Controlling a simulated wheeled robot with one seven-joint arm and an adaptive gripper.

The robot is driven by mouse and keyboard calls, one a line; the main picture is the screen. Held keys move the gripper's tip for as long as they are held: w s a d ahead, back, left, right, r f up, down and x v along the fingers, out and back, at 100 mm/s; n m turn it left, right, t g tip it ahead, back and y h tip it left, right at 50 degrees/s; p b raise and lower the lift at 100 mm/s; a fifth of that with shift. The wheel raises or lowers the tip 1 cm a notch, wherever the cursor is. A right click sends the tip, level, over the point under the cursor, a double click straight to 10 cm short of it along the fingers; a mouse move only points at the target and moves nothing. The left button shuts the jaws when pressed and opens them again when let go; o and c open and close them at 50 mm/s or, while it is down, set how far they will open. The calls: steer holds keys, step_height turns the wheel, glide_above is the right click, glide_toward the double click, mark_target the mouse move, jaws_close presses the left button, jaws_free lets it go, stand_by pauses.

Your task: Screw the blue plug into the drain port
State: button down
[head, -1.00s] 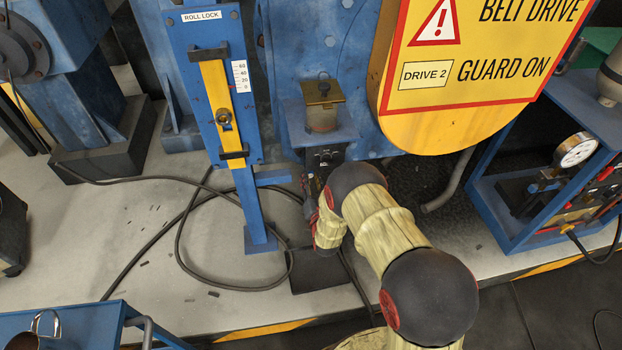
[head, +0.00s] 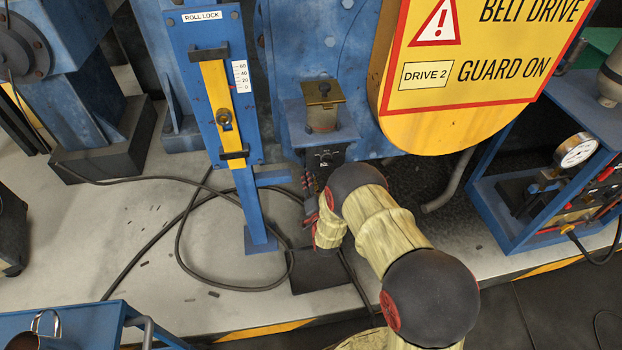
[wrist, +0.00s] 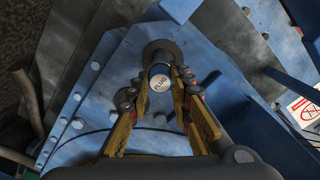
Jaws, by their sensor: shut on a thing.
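The blue plug (wrist: 160,83) shows in the wrist view as a round pale end marked "PLUG" with a blue rim. My gripper (wrist: 160,88) is shut on it, with a finger on either side. A dark round fitting (wrist: 160,47), which looks like the drain port, stands directly behind and just above the plug in this view. I cannot tell whether the plug touches it or sits in its thread. In the head view my gripper (head: 309,190) is small and partly hidden by my arm, below the dark panel under the blue shelf; the plug cannot be made out there.
The blue roll lock post (head: 246,195) stands left of my arm. The yellow belt guard (head: 455,125) hangs to the right. A blue shelf with a brass-lidded cup (head: 322,116) is above my gripper. Hoses (head: 180,230) loop over the floor at left.

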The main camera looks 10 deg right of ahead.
steer(key=m, duration=2.5)
steer(key=c, duration=1.8)
jaws_free()
steer(key=shift+r, duration=0.1)
steer(key=shift+w, duration=0.1)
